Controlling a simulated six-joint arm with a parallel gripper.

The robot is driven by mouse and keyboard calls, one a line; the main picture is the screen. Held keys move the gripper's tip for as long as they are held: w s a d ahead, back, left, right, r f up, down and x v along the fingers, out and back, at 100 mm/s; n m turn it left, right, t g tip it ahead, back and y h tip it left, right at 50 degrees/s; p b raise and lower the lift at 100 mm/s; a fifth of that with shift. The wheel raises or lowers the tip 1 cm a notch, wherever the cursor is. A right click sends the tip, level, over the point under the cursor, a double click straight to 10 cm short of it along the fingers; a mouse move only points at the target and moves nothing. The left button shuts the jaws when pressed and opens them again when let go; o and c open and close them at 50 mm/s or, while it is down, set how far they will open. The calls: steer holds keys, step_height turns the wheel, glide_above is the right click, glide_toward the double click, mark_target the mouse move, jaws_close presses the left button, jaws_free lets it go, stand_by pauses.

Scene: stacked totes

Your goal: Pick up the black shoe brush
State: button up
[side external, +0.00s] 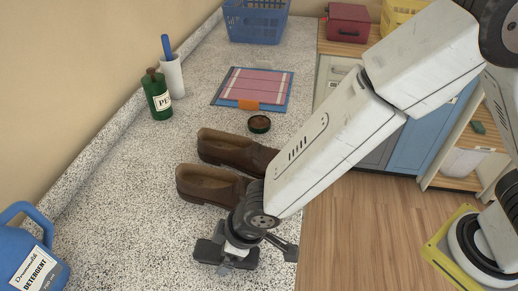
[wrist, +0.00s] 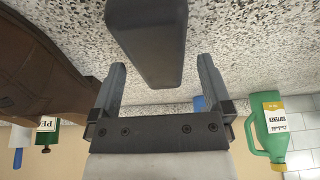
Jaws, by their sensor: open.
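The black shoe brush is a dark, smooth, elongated block (wrist: 148,40) at the top middle of the wrist view, lying on the speckled counter. Its upper end is cut off by the frame and I cannot see bristles. My gripper (wrist: 161,66) is open and empty, with one finger on each side of the block's near end and a gap beside each. In the side external view my gripper (side external: 238,262) is low over the counter's front part. The brush cannot be told apart from the dark gripper parts there.
Brown shoes (side external: 205,186) lie just behind my gripper. A shoe polish tin (side external: 259,124), a blue-framed pink board (side external: 255,88) and a green bottle (side external: 158,97) stand farther back. A blue detergent jug (side external: 38,262) is at the left; a green softener jug (wrist: 269,128) shows at right.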

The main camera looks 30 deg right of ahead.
steer(key=shift+w+a+f, duration=0.15)
steer(key=shift+a+f, duration=0.05)
steer(key=shift+f, duration=0.3)
steer(key=shift+f, duration=0.25)
stand_by(0.8)
steer(key=c, duration=1.3)
steer(key=shift+r, duration=0.15)
